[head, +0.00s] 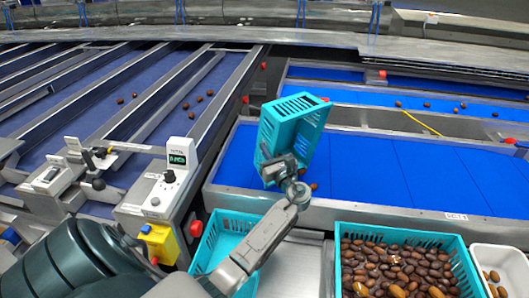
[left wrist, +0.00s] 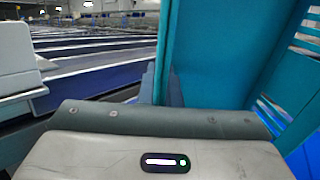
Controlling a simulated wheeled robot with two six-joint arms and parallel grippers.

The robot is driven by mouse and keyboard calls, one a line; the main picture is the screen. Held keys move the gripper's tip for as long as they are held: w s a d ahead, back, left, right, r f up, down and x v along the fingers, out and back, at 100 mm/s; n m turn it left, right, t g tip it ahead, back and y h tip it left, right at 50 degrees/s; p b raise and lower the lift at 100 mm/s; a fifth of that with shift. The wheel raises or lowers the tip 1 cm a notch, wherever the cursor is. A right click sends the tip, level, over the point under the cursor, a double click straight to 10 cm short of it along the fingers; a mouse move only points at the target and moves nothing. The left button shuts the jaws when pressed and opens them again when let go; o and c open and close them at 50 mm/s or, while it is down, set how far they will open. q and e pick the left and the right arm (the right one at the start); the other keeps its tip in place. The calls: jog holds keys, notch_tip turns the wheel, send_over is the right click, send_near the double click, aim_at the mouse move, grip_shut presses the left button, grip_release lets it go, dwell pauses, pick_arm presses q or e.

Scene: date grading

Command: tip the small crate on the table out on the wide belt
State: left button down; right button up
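The small turquoise crate (head: 309,143) is held up on its side, steeply tilted, over the near left end of the wide blue belt (head: 365,165). My left gripper (head: 276,168) is shut on the crate's lower left rim. A brown date (head: 314,187) lies on the belt just below the crate. I cannot see whether dates remain inside the crate. My right gripper is in neither view.
A turquoise crate full of dates (head: 343,262) stands front right, beside a white bin (head: 480,252) with a few dates. Another turquoise crate (head: 212,243) stands under my left arm. A control post (head: 176,172) stands left. The wide belt's right part is clear.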

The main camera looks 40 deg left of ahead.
pick_arm(q)
jog(key=shift+s+d+t+y+b, duration=0.2)
jog(key=shift+d+t+y+b, duration=0.3)
jog(key=shift+d+b, duration=0.5)
dwell(0.9)
dwell(0.5)
